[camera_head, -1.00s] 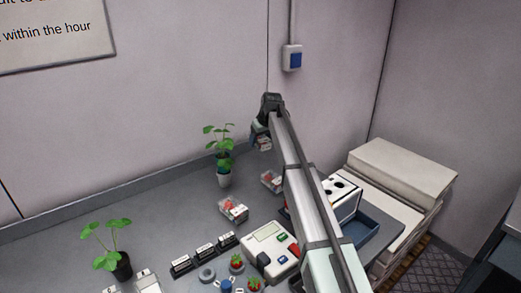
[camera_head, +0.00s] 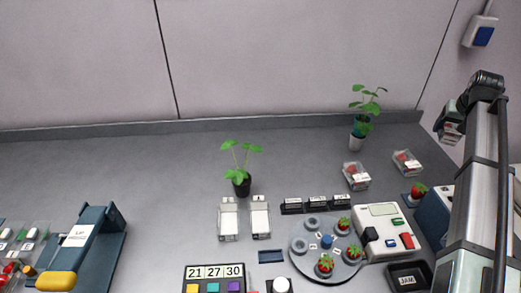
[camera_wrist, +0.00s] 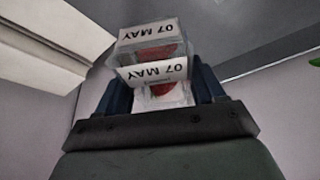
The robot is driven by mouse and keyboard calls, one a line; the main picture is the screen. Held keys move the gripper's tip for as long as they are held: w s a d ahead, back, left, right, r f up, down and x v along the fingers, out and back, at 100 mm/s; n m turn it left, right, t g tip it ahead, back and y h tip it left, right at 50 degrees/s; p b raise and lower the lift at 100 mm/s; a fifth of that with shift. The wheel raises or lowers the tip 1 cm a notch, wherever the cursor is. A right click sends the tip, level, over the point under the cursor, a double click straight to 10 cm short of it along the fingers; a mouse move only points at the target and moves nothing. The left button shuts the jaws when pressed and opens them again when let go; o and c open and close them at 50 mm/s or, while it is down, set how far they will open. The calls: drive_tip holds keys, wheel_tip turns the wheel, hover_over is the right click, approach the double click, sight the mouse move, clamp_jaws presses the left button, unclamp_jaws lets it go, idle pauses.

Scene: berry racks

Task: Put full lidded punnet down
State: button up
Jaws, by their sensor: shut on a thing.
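My gripper (camera_head: 452,122) is at the right of the head view, raised above the bench near the back wall. It is shut on a clear lidded punnet (camera_wrist: 158,68) with red fruit inside. The held punnet also shows below my gripper in the head view (camera_head: 451,133), small and partly hidden. Two other clear punnets with red fruit rest on the bench, one at the left (camera_head: 356,176) and one at the right (camera_head: 407,163).
A potted plant (camera_head: 357,141) stands behind the punnets; another (camera_head: 238,182) is left of them. A white device (camera_head: 380,226), a round tray with strawberries (camera_head: 300,250) and a JAM tray (camera_head: 398,280) lie in front. The bench's back left is clear.

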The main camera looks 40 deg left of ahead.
drive_tip(key=s+d+r, duration=0.2)
drive_tip(key=s+d, duration=0.3)
drive_tip(key=s+a+r+n+y, duration=0.1)
drive_tip(key=s+a+n, duration=0.1)
drive_tip(key=a, duration=1)
drive_tip(key=s+a+n+y, duration=0.1)
drive_tip(key=s+a+n, duration=0.15)
drive_tip(key=a, duration=1.05)
drive_tip(key=n+g+y, duration=0.1)
drive_tip(key=n+g, duration=0.3)
drive_tip(key=n, duration=0.6)
hover_over(188, 155)
drive_tip(key=d, duration=0.2)
wheel_tip(188, 155, down, 6)
drive_tip(key=shift+a+f, duration=0.15)
drive_tip(key=shift+f, duration=2.25)
drive_tip(key=shift+a+f, duration=0.1)
drive_tip(key=shift+f, duration=2.25)
drive_tip(key=shift+f, duration=0.15)
drive_tip(key=o, duration=1.1)
